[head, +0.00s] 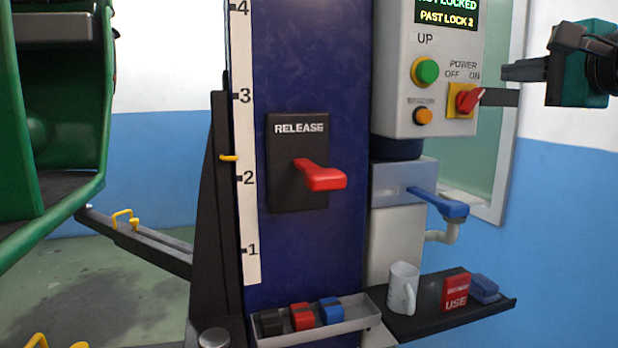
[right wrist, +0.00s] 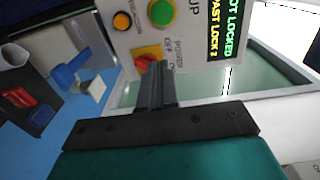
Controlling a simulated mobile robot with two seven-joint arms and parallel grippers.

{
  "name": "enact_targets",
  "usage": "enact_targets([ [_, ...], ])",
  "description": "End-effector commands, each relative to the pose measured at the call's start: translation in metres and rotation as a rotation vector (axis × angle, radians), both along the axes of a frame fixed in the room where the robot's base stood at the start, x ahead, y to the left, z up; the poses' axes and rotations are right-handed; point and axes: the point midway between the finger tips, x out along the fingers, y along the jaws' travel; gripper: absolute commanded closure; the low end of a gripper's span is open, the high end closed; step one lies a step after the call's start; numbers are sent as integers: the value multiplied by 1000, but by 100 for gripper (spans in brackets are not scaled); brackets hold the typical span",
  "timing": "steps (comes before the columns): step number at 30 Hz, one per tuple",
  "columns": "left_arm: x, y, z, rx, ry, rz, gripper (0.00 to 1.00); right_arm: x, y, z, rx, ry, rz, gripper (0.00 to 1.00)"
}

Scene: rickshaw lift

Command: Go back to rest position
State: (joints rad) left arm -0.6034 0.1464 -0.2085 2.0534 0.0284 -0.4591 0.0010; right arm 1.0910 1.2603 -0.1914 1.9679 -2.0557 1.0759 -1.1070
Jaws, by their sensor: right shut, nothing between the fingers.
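My right gripper (head: 511,71) comes in from the right in the head view, its fingers together and empty. The switch's pointed end faces the ON side. In the right wrist view my shut fingers (right wrist: 155,75) overlap the area just below the red knob (right wrist: 146,61); I cannot tell the depth gap. My left gripper is not in view.
A blue lift column (head: 305,245) carries a red release lever (head: 320,175). A black shelf (head: 430,320) holds a mug (head: 403,288) and a red box (head: 456,290). A blue-handled valve (head: 440,202) sits below the control box. A green vehicle (head: 25,130) stands left.

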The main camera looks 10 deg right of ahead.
Motion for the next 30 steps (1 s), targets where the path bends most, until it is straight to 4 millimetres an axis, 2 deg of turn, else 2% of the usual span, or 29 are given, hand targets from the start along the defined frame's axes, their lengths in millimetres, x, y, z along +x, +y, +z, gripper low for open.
enact_targets([
  [2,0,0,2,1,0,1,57,7,11,-10,38,23,44,100],
  [4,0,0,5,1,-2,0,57,18,30,-28,115,66,124,100],
  [7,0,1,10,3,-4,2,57,36,76,-69,329,175,302,100],
  [9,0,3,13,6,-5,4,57,43,112,-102,555,278,439,100],
  [12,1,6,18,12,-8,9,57,43,154,-141,917,427,588,100],
  [15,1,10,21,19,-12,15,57,39,182,-173,1315,572,676,100],
  [20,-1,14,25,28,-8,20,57,33,199,-226,2005,766,672,100],
  [23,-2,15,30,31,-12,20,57,29,197,-268,2466,836,571,100],
  [26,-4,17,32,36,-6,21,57,20,190,-321,2937,844,381,100],
  [27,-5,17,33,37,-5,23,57,14,188,-346,-2931,-773,-260,100],
  [29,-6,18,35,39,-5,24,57,0,185,-386,-2733,-609,-70,100],
  [30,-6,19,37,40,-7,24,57,-12,184,-414,-2596,-500,45,100],
])
